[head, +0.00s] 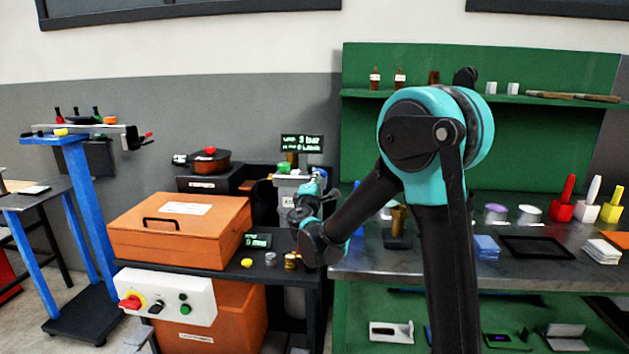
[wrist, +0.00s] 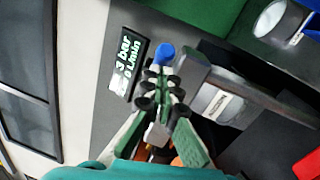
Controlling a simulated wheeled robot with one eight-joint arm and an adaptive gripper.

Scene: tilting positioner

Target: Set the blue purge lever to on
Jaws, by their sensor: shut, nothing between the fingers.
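The blue purge lever (wrist: 163,53) shows in the wrist view as a small rounded blue end just past my fingertips. My gripper (wrist: 162,75) is shut and empty, with its tips close to the lever. I cannot tell whether they touch. The lever's base is hidden behind the fingers, so its setting is unclear. In the head view my gripper (head: 313,186) is in front of the grey unit (head: 290,192) behind the orange case. My arm and gripper hide much of that spot there. A small display (wrist: 127,64) beside the lever reads 3 bar and 0 L/min.
The orange case (head: 180,232) is left of my gripper. A pot with a red knob (head: 209,160) stands behind it. A green knob (head: 284,169) is on the grey unit. The green-backed workbench (head: 540,262) with several small items is at the right.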

